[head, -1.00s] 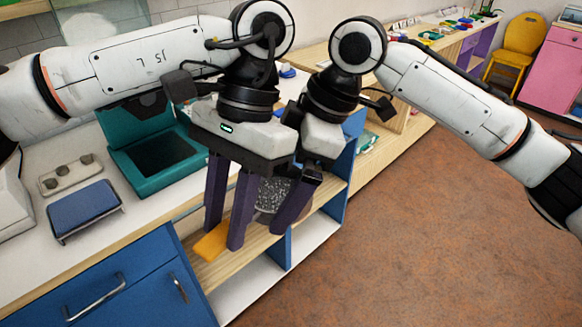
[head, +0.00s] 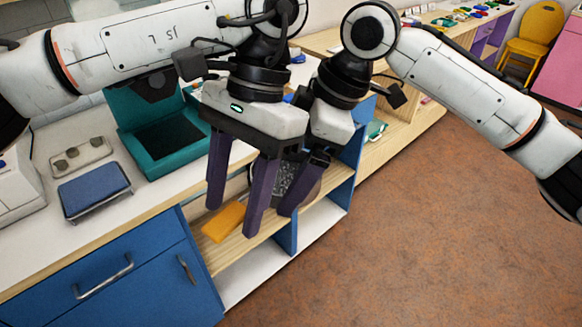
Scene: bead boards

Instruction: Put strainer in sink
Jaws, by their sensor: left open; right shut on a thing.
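A speckled grey mesh thing, which looks like the strainer (head: 287,179), is at the shelf unit, partly hidden behind purple fingers. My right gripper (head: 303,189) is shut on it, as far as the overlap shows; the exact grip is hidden. My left gripper (head: 232,205) is open and empty, its fingers pointing down in front of the shelf, just left of the strainer. No sink is clearly recognisable. A teal open box with a dark inside (head: 145,167) stands on the counter, left of both grippers; I cannot tell if it is the sink.
A yellow-orange block (head: 224,222) lies on the wooden shelf under my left gripper. A blue tray (head: 94,190) and a metal holder (head: 80,160) are on the white counter (head: 60,245). Blue cabinets (head: 150,290) are below. Brown floor (head: 430,220) at right is clear.

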